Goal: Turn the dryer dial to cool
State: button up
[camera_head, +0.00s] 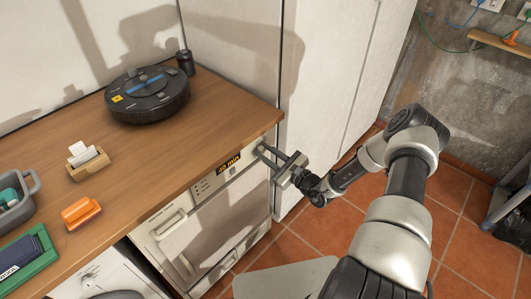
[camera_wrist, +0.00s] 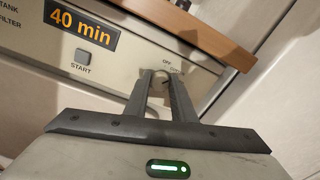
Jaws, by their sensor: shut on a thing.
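The dryer (camera_head: 205,222) is the white front under the wooden counter, with a control panel along its top. Its panel shows an orange "40 min" display (camera_wrist: 80,28) and a grey START button (camera_wrist: 83,56) in the wrist view. The dial (camera_wrist: 159,84) is at the right of the panel, mostly hidden between my fingers. "OFF" is printed just above it; fainter lettering beside it is unreadable, and the pointer is hard to read. My gripper (camera_wrist: 163,78) is shut on the dial, reaching the panel's right end from the right; it also shows in the head view (camera_head: 268,150).
The wooden counter (camera_head: 180,135) overhangs just above the panel. A tall white cabinet (camera_head: 325,80) stands close on the right. Tiled floor (camera_head: 350,225) is open below my arm.

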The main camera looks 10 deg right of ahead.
jog(key=m, duration=0.3)
jog(key=shift+d, duration=0.1)
jog(key=m, duration=0.4)
jog(key=shift+m+g, duration=0.3)
jog(key=shift+m, duration=0.1)
jog(key=m+y, duration=0.1)
jog(key=m, duration=0.3)
jog(key=shift+b, duration=0.35)
jog(key=m, duration=0.3)
jog(key=shift+d+m, duration=0.1)
jog(key=shift+m, duration=0.2)
jog(key=m+b, duration=0.1)
jog(key=m, duration=0.3)
jog(key=shift+w+y, duration=0.1)
jog(key=shift+y, duration=0.2)
jog(key=m, duration=0.3)
jog(key=shift+f+m+b, duration=0.15)
jog(key=shift+m+b, duration=0.15)
jog(key=shift+b, duration=0.05)
jog(key=m, duration=0.4)
jog(key=shift+y+b, duration=0.3)
jog(key=shift+m, duration=1.8)
